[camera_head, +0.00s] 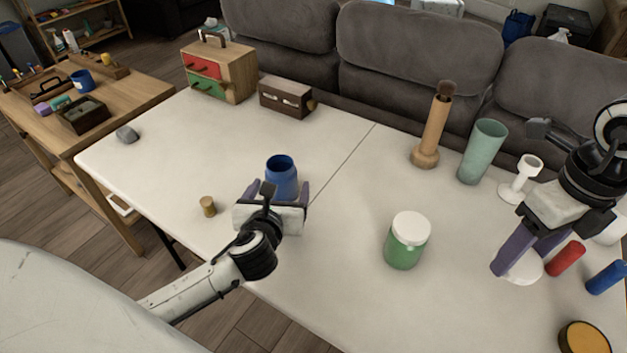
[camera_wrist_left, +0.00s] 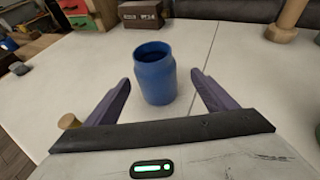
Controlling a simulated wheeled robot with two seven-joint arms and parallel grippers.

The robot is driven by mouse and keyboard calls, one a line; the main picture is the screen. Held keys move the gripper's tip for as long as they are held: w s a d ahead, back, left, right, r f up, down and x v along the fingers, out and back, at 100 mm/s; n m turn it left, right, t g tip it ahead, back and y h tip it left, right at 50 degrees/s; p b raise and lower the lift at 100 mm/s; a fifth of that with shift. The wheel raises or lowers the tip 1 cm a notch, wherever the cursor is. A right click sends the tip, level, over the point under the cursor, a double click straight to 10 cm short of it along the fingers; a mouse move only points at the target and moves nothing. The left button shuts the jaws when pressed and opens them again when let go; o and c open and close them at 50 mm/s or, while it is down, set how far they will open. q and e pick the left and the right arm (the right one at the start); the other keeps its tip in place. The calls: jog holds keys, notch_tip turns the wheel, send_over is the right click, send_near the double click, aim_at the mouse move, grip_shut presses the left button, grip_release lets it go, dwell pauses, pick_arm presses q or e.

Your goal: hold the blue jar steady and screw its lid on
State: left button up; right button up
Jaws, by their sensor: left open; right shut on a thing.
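The blue jar (camera_head: 281,177) stands upright and open, without a lid, on the white table; it also shows in the left wrist view (camera_wrist_left: 154,76). My left gripper (camera_head: 278,190) is open, its purple fingers on either side of the jar's near part. In the left wrist view gaps show between both fingers (camera_wrist_left: 160,82) and the jar. My right gripper (camera_head: 520,262) is low over the right of the table, shut on a white round lid (camera_head: 525,271). The fingers hide part of the lid, and I cannot tell whether it touches the table.
A green jar with a white lid (camera_head: 405,242) stands between the grippers. A small cork-like piece (camera_head: 208,206) is left of the blue jar. Red (camera_head: 566,258) and blue cylinders (camera_head: 606,277) lie near my right gripper. A green cup (camera_head: 482,152) and wooden post (camera_head: 431,135) stand behind.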

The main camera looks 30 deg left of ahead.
aim_at(284, 170)
pick_arm(q)
jog(key=x, duration=0.5)
jog(key=shift+f, duration=0.1)
pick_arm(e)
jog(key=shift+f, duration=0.3)
pick_arm(q)
jog(key=shift+w+a, duration=0.1)
jog(key=x, duration=0.2)
jog(key=b+x, duration=0.1)
jog(key=x, duration=0.2)
jog(key=shift+a, duration=0.3)
pick_arm(e)
jog(key=shift+f, duration=0.35)
pick_arm(q)
jog(key=c, duration=1.3)
jog(key=shift+o, duration=0.2)
